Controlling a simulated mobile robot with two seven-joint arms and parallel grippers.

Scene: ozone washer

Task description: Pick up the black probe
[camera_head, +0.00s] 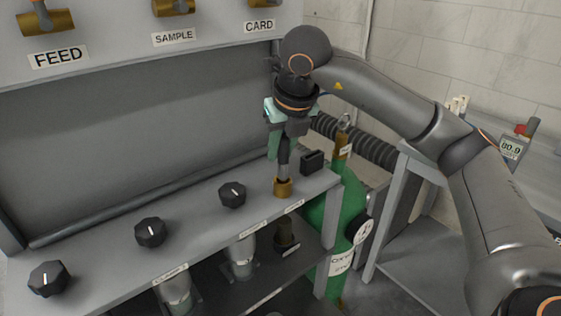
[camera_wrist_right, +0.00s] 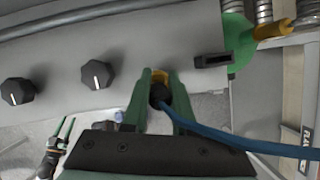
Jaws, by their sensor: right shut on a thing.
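The black probe (camera_head: 284,163) stands upright on the grey bench, with its lower end at a brass socket (camera_head: 283,187). My right gripper (camera_head: 283,151) points down from above and is shut on the probe. In the right wrist view the probe's round black top (camera_wrist_right: 158,94) sits between the green fingers, with a blue cable running off right. Whether the tip is still inside the socket cannot be told. My left gripper (camera_wrist_right: 64,128) shows small at the lower left of the right wrist view, its green fingers apart and empty; it is outside the head view.
Several black knobs (camera_head: 150,232) line the bench's front. A small black block (camera_head: 313,160) stands right of the probe. A green oxygen cylinder (camera_head: 347,215) with a gauge is beyond the bench's right end. A handheld meter (camera_head: 512,148) is at far right.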

